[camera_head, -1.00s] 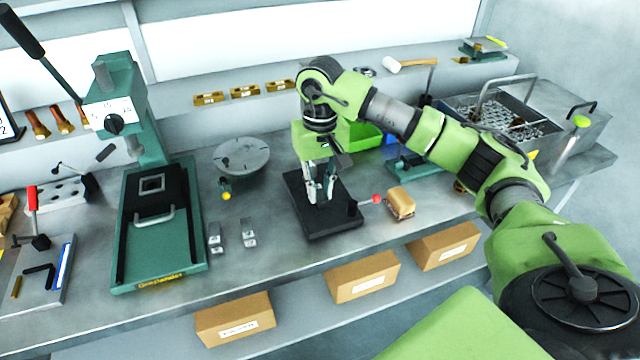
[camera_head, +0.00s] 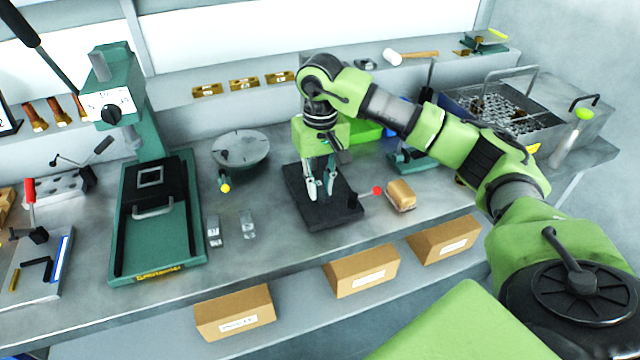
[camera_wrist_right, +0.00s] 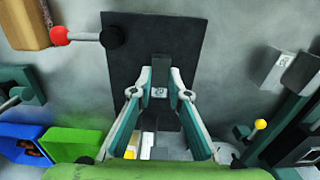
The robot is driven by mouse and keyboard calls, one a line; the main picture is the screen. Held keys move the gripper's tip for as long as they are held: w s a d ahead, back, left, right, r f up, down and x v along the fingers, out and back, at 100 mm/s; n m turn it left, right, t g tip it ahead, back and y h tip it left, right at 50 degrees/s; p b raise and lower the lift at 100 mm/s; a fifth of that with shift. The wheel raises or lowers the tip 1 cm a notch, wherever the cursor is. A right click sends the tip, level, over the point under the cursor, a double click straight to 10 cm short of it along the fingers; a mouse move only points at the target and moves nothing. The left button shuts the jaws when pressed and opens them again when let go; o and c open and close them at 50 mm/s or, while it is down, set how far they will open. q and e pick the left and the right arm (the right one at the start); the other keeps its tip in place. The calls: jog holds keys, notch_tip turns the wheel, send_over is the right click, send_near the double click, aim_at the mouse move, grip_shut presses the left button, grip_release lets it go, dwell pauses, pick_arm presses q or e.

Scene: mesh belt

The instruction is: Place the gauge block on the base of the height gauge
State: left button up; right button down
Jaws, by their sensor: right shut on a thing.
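The height gauge's black base plate (camera_head: 342,213) lies on the bench, with a red-knobbed lever (camera_head: 376,190) at its right side. It fills the middle of the right wrist view (camera_wrist_right: 128,50). My right gripper (camera_head: 321,190) points down over this plate. Its fingers are shut on the gauge block (camera_wrist_right: 159,92), a small grey piece with a marked face. In the head view the fingers hide most of the block. I cannot tell whether the block touches the plate. My left gripper is not in view.
Two metal blocks (camera_head: 248,226) stand on the bench left of the plate. A green press (camera_head: 160,255) is further left, and a round grey table (camera_head: 240,148) behind. A brown block (camera_head: 401,196) lies to the right. A green bin (camera_head: 366,132) is behind my gripper.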

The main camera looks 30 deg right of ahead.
jog(key=shift+f, duration=0.1)
jog(key=c, duration=1.8)
grip_release()
jog(key=shift+c, duration=0.2)
